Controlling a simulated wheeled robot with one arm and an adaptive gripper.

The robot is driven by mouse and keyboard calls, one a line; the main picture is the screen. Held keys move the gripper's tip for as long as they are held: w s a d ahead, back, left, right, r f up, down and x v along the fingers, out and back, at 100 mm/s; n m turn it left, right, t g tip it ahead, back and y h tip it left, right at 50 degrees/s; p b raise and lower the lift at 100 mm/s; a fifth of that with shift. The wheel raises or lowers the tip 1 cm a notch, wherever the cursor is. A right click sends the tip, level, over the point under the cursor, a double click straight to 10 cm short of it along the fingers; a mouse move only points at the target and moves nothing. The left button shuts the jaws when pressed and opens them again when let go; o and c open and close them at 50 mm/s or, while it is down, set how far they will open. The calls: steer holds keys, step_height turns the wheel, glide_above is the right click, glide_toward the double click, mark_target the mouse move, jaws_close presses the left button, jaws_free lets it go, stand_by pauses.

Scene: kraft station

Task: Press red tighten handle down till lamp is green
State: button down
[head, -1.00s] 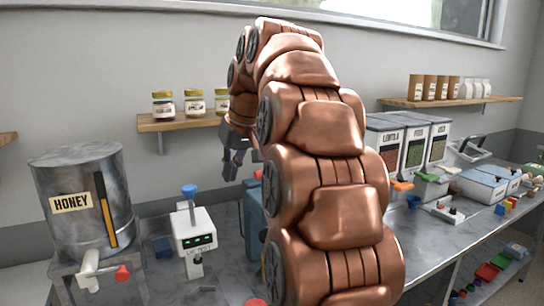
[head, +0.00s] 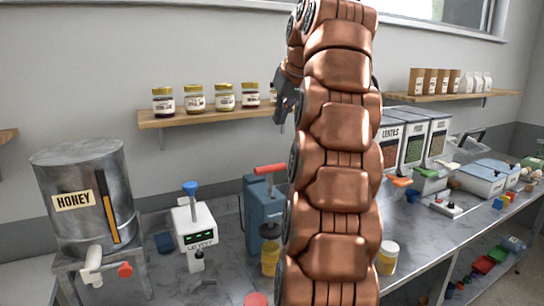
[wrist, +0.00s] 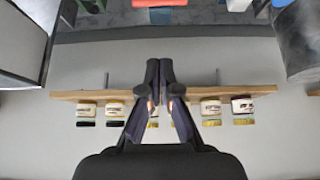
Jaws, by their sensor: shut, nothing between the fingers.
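The red handle (head: 270,168) sticks out level to the left from the top of a blue upright machine (head: 262,208). A jar with yellow contents (head: 270,258) stands at the front of this machine. My arm covers the machine's right side, and I cannot make out a lamp on it. My gripper (head: 280,117) is above the handle, apart from it, close to the shelf, and partly hidden by my arm. In the wrist view my gripper (wrist: 159,66) has its fingers together with nothing between them. A red piece, probably the handle (wrist: 160,3), shows at that view's top edge.
A wooden shelf (head: 178,120) with several jars is close behind my gripper. A white device with green display lights (head: 196,232) and a metal honey tank (head: 88,205) stand to the left. A yellow jar with a white lid (head: 387,258) stands right of my arm.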

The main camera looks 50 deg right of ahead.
steer(key=shift+f, duration=0.1)
steer(key=b, duration=0.5)
glide_above(272, 167)
step_height(272, 167, down, 6)
steer(key=shift+s+a+f, duration=0.1)
steer(key=shift+s+f, duration=0.05)
steer(key=shift+f, duration=0.1)
steer(key=shift+x, duration=1)
steer(key=shift+s+a+f+p, duration=0.1)
steer(key=shift+s+f+p, duration=0.15)
steer(key=shift+f, duration=0.65)
steer(key=shift+s+a+f+p, duration=0.15)
steer(key=shift+f+p, duration=0.1)
steer(key=shift+f, duration=0.65)
steer(key=shift+d+f, duration=0.1)
steer(key=shift+f, duration=0.1)
